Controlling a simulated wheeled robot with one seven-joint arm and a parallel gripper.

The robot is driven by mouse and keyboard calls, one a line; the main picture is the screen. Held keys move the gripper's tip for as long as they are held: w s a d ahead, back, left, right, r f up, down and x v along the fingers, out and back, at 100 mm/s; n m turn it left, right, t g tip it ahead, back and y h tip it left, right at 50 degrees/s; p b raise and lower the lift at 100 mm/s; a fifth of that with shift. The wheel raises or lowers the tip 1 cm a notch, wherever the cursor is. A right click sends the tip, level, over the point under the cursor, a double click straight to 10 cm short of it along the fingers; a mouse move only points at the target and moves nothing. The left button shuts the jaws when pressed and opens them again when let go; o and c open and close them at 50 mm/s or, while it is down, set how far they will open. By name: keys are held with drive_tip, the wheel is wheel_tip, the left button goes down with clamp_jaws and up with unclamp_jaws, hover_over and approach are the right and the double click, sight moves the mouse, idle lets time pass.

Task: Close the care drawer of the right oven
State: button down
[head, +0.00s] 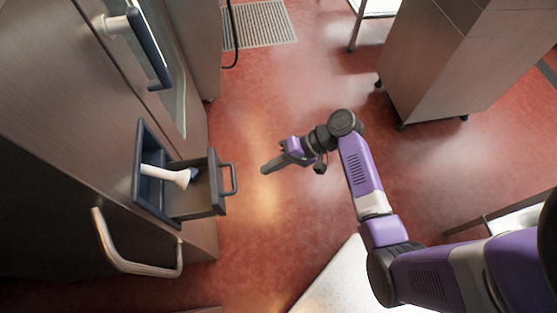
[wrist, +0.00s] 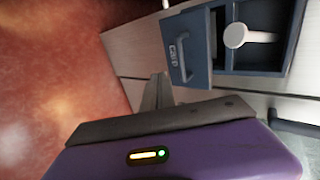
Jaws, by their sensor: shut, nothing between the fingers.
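The care drawer (head: 197,196) is pulled out from the oven front at the left of the head view, with a dark handle (head: 233,179) on its outer face. In the wrist view the open drawer (wrist: 188,52) shows at the upper right, with lettering on its front that seems to read "care". A white, round-ended object (head: 168,176) sticks out of the drawer opening; it also shows in the wrist view (wrist: 246,36). My gripper (head: 266,169) is shut and empty. It is in the air a short way right of the drawer handle, apart from it.
The oven door handle (head: 155,52) is above the drawer, and a curved metal handle (head: 128,262) is below it. A steel cabinet (head: 440,65) stands at the upper right. A white surface (head: 350,285) lies at the bottom. Red floor (head: 270,110) is clear around the gripper.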

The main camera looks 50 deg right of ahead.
drive_tip(key=w+a+f, duration=0.1)
drive_tip(key=w+a, duration=0.3)
drive_tip(key=a, duration=0.1)
drive_tip(key=shift+a+f, duration=0.3)
drive_tip(key=shift+a, duration=0.05)
drive_tip(key=shift+a, duration=0.1)
hover_over(206, 191)
drive_tip(key=shift+w+a, duration=0.5)
drive_tip(key=shift+a, duration=0.15)
drive_tip(key=shift+a+r, duration=0.1)
